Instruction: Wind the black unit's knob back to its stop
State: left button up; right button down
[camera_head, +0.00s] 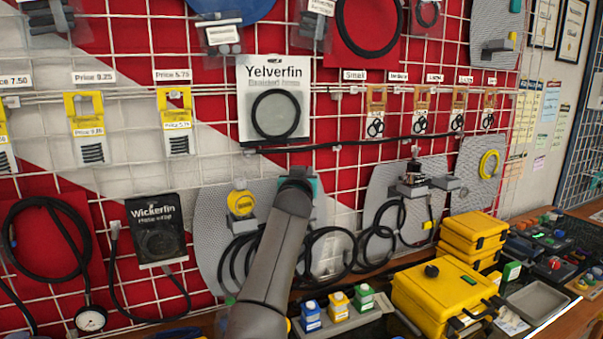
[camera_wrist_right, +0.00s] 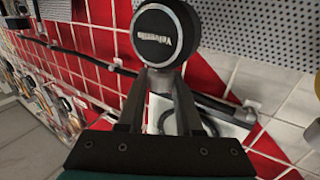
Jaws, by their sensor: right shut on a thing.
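My right arm reaches up across the middle of the head view, and its gripper end is hidden there behind the arm. In the right wrist view my right gripper (camera_wrist_right: 160,82) is shut on a part under a round black cap (camera_wrist_right: 163,32). The cap has pale lettering and a grey rim and stands just beyond the fingertips. I cannot tell whether it is the black unit's knob or its front. A black fitting (camera_head: 411,185) with a small upright part sits on a bracket right of the arm. My left gripper is not in view.
A yellow round unit (camera_head: 241,203) sits on a bracket left of the arm. The Yelverfin package (camera_head: 275,100) hangs above on the wire grid. Black hoses loop behind the arm. Yellow cases (camera_head: 440,290) and small bottles (camera_head: 338,305) stand on the bench.

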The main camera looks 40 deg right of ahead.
jog(key=shift+n+t+y+p, duration=0.35)
jog(key=shift+n+t+y, duration=0.45)
jog(key=shift+y, duration=0.2)
jog(key=shift+s+d+n+t+y, duration=0.1)
jog(key=shift+n+t+y, duration=0.3)
jog(key=shift+n+y, duration=0.15)
jog(key=shift+n+t+y, duration=0.8)
jog(key=shift+n+y, duration=0.15)
jog(key=shift+y, duration=0.5)
jog(key=shift+n+y+b, duration=0.3)
jog(key=shift+y+b, duration=0.1)
jog(key=shift+b, duration=0.05)
jog(key=shift+n+t+y+b, duration=0.4)
jog(key=shift+n+y+b, duration=0.2)
jog(key=shift+y, duration=0.3)
jog(key=shift+n+t+y+b, duration=0.3)
jog(key=shift+n+y+b, duration=1.4)
jog(key=shift+y+b, duration=0.85)
jog(key=shift+y, duration=0.45)
jog(key=shift+n+y+b, duration=0.45)
jog(key=shift+n+y, duration=0.35)
jog(key=shift+y, duration=0.1)
